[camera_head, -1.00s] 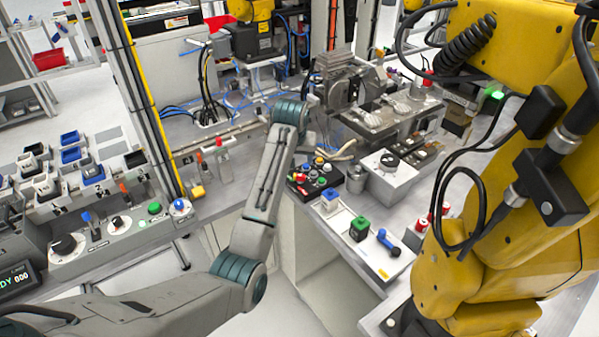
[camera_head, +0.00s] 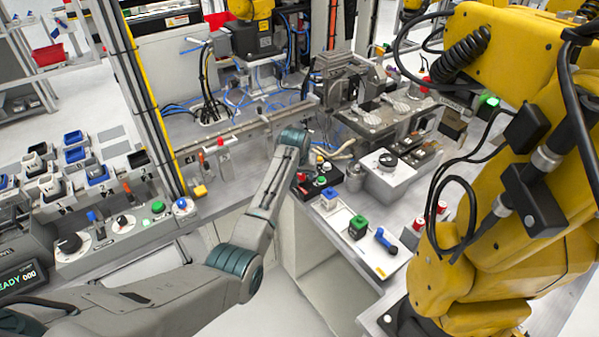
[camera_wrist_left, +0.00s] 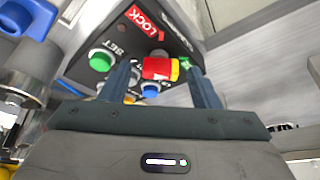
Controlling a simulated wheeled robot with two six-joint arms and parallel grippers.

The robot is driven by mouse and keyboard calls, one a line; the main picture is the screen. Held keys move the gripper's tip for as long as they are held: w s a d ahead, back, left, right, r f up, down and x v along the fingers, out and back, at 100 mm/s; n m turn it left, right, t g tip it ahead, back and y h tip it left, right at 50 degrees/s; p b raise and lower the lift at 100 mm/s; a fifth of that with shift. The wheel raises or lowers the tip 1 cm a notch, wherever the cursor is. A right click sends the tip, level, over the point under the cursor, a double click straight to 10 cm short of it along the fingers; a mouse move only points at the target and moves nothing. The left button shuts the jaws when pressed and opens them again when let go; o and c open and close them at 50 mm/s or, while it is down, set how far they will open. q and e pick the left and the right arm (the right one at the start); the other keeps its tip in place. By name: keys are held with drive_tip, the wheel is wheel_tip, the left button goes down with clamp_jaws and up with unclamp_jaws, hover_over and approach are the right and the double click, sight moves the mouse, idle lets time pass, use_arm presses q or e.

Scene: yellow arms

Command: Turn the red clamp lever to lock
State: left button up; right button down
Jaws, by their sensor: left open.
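The red clamp lever (camera_wrist_left: 160,68), with a yellow part on its right, sits on a black control panel (camera_wrist_left: 130,38) beside a red LOCK label. In the wrist view my left gripper (camera_wrist_left: 159,72) is open, with one finger on each side of the lever and visible gaps between. A green button (camera_wrist_left: 100,60) and a blue button (camera_wrist_left: 150,90) are close to the fingers. In the head view the panel (camera_head: 322,194) is on the bench just below my left wrist; the fingers are hard to make out there. My right gripper is not in view.
A white plate with a green block (camera_head: 358,227) and a blue handle (camera_head: 386,240) lies in front of the panel. A metal cylinder (camera_head: 355,177) stands to its right. A large yellow robot arm (camera_head: 510,220) fills the right side. A button console (camera_head: 125,225) is at left.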

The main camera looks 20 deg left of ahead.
use_arm(q)
drive_tip(key=c, duration=1)
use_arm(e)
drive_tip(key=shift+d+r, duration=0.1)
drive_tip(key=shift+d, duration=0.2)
